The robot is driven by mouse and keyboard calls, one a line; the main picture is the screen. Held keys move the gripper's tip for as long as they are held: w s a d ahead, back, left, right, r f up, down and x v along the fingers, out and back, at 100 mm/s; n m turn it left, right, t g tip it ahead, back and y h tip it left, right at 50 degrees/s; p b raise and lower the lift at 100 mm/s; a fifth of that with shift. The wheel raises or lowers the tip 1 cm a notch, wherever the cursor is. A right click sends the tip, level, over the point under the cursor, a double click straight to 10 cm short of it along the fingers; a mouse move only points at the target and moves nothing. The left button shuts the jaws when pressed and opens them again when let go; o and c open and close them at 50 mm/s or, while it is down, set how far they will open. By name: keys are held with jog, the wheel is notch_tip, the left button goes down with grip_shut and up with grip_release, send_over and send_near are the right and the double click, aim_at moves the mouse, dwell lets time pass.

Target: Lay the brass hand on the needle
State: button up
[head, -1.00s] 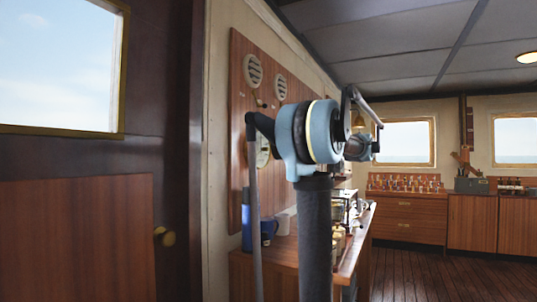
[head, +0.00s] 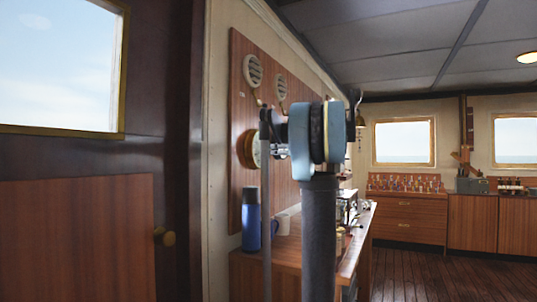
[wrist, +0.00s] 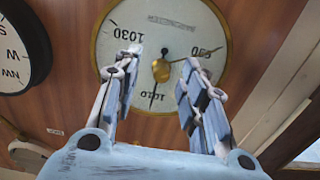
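The round cream dial (wrist: 118,72) with a brass rim fills the middle of the wrist view, its figures tilted. A brass knob (wrist: 161,69) sits at its centre. A dark needle (wrist: 153,98) runs down from the centre towards 1010. A thin hand (wrist: 202,70) seems to reach up to the right; I cannot tell its colour surely. My gripper (wrist: 163,58) is open, its fingers either side of the knob, apparently empty. Contact cannot be told. In the head view the dial (head: 246,147) shows edge-on at the panel, beside my gripper, which is partly hidden.
A dark-rimmed compass-point dial (wrist: 22,48) is left of the dial. Two round grilles (head: 253,70) sit above on the wood panel. A counter below holds a blue flask (head: 251,220) and a white mug (head: 283,222). A door (head: 80,235) is at left.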

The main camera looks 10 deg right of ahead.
jog(key=shift+w+a, duration=0.4)
jog(key=shift+a, duration=0.15)
jog(key=shift+c, duration=0.4)
grip_shut()
jog(key=shift+m, duration=0.4)
jog(key=m, duration=2.3)
jog(key=shift+s, duration=0.1)
